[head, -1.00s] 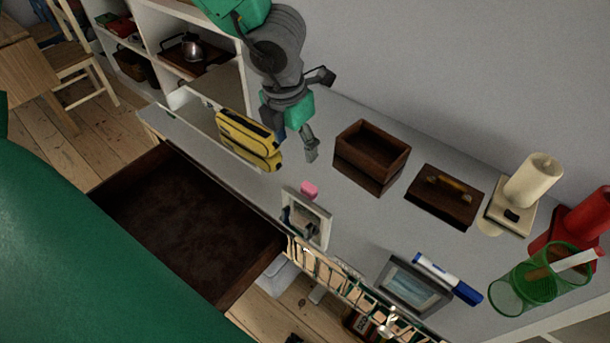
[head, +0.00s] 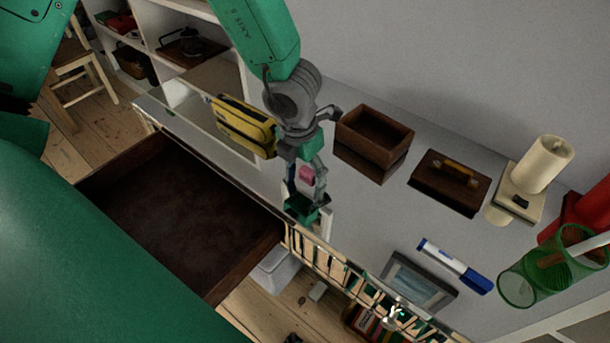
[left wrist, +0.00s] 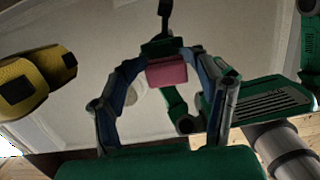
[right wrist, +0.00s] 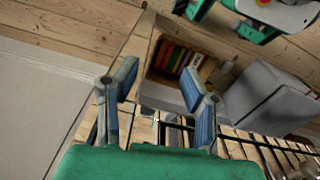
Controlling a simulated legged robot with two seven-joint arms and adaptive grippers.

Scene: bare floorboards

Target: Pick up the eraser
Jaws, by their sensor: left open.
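The pink eraser (head: 306,174) lies on the grey tabletop (head: 380,215), beyond the open drawer. In the left wrist view the eraser (left wrist: 167,72) sits between the two finger ends. My left gripper (head: 306,183) is open and reaches down over the eraser, with a finger on either side. It also shows in the left wrist view (left wrist: 166,75). I cannot tell whether a finger touches the eraser. My right gripper (right wrist: 160,95) is open and empty in the right wrist view, away from the eraser.
A yellow case (head: 244,126) stands left of my left gripper. A wooden box (head: 375,137), wooden lid (head: 450,181) and marker (head: 454,266) lie to the right. The drawer (head: 170,220) is open.

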